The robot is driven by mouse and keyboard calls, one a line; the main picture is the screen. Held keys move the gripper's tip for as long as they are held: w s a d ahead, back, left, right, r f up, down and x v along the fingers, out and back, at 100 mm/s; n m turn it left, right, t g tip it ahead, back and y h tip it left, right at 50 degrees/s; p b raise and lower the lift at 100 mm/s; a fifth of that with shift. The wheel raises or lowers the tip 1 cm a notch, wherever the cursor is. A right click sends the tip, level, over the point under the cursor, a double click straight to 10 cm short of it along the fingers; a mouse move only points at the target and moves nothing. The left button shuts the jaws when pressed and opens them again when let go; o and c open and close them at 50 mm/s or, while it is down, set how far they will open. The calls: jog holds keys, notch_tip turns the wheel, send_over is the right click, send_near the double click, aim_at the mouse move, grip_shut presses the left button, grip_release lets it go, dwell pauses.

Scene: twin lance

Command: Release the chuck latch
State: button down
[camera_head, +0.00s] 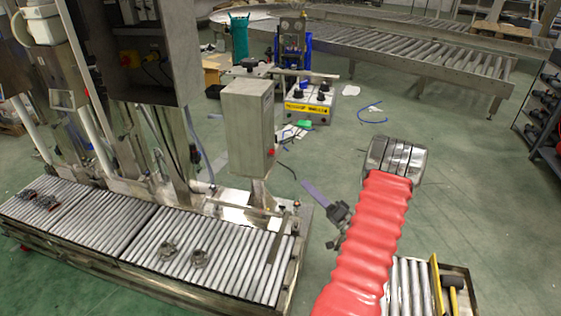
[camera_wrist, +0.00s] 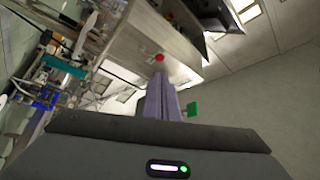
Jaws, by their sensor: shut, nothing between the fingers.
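I cannot make out a chuck latch for certain in either view. My gripper (camera_head: 306,184) has purple fingers, shut with nothing between them, and reaches out left from the end of my red-sleeved arm. It points toward the grey metal box (camera_head: 246,125) on a post, apart from it. A red button (camera_head: 271,152) sits on the box's right side. In the wrist view my shut fingers (camera_wrist: 162,76) point up toward the red button (camera_wrist: 159,57) on the box's metal face (camera_wrist: 165,40).
A roller conveyor (camera_head: 240,262) runs along the front left, with machine columns behind it. A yellow-fronted control box (camera_head: 308,107) stands on the floor behind. Another roller conveyor (camera_head: 420,60) crosses the back. A shelf (camera_head: 545,105) stands far right.

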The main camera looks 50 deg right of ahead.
aim_at(274, 153)
jog(key=x, duration=1.4)
jog(key=shift+d, duration=0.1)
